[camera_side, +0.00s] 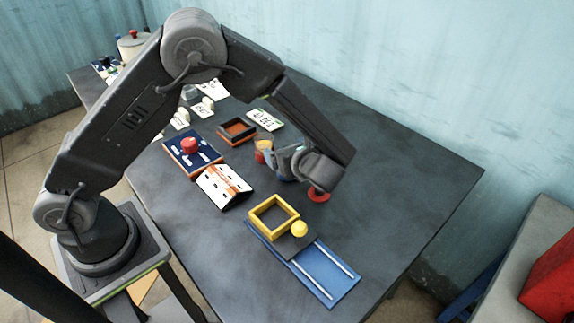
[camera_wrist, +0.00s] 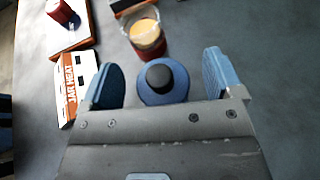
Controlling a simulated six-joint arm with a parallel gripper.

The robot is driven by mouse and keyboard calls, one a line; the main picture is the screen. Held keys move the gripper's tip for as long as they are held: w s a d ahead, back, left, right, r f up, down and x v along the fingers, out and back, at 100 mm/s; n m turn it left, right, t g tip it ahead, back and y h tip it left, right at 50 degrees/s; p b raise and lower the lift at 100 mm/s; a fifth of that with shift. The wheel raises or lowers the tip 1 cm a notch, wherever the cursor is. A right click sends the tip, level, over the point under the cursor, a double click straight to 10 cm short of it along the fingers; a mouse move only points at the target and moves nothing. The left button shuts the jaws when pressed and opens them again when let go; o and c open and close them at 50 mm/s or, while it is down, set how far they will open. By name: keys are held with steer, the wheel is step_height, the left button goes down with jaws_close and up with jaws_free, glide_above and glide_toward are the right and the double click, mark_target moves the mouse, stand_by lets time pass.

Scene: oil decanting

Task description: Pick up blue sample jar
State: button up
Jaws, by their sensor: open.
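The blue sample jar (camera_wrist: 163,86) shows in the wrist view as a round blue body with a black knob-like cap on top. My gripper (camera_wrist: 163,74) is open, with one blue finger to the left of the jar and one to the right. A gap shows between the jar and each finger, wider on the right. The near side of the jar is hidden by the gripper body. In the side view my gripper (camera_side: 280,164) is low over the middle of the table, and I cannot make out the jar there.
A clear jar with orange contents and a red base (camera_wrist: 146,38) stands just beyond the blue jar. The table's right side (camera_side: 420,185) is clear.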

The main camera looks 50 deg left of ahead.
steer(key=shift+x, duration=0.9)
steer(key=c, duration=1)
steer(key=shift+c, duration=0.6)
steer(key=shift+r, duration=0.15)
